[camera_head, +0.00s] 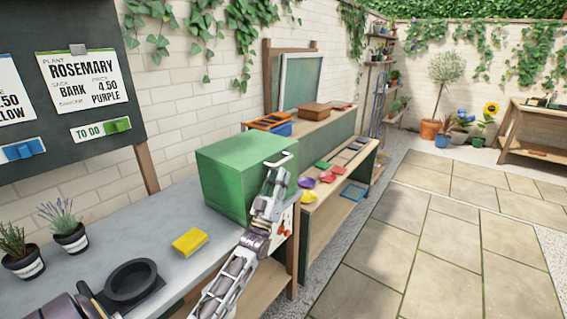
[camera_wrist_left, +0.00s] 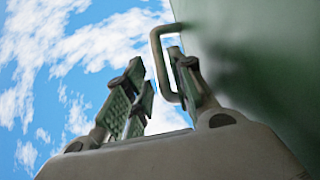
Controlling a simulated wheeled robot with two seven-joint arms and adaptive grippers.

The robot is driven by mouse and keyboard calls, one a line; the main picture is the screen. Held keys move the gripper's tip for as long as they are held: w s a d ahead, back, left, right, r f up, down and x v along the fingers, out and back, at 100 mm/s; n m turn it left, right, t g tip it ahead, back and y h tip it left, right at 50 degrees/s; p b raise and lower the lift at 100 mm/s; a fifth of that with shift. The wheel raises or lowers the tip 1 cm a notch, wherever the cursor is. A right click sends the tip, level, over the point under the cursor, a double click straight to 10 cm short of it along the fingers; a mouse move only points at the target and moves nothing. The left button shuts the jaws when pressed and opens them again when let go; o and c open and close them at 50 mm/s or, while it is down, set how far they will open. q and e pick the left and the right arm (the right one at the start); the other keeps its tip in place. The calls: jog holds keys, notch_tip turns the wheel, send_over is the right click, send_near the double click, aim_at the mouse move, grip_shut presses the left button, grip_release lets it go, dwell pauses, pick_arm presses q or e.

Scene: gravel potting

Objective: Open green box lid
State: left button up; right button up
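The green box (camera_head: 240,172) stands on the far right end of the grey bench, with its lid closed. A pale bar handle (camera_head: 284,158) sticks out at its right side near the top. My left gripper (camera_head: 276,172) is at this handle, beside the box's right face. In the left wrist view the handle (camera_wrist_left: 156,58) passes between the fingertips of my open left gripper (camera_wrist_left: 158,75), close to the right finger. I cannot tell if that finger touches it. The box's green face (camera_wrist_left: 260,60) fills the right side. My right gripper is not in view.
The grey bench (camera_head: 150,232) holds a yellow sponge-like block (camera_head: 189,241), a black dish (camera_head: 132,281) and two potted plants on the left. A lower shelf table with coloured dishes (camera_head: 327,177) stands right of the box. Paving on the right is clear.

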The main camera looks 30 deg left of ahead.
aim_at(284, 162)
pick_arm(q)
jog(key=shift+x, duration=2.7)
grip_shut()
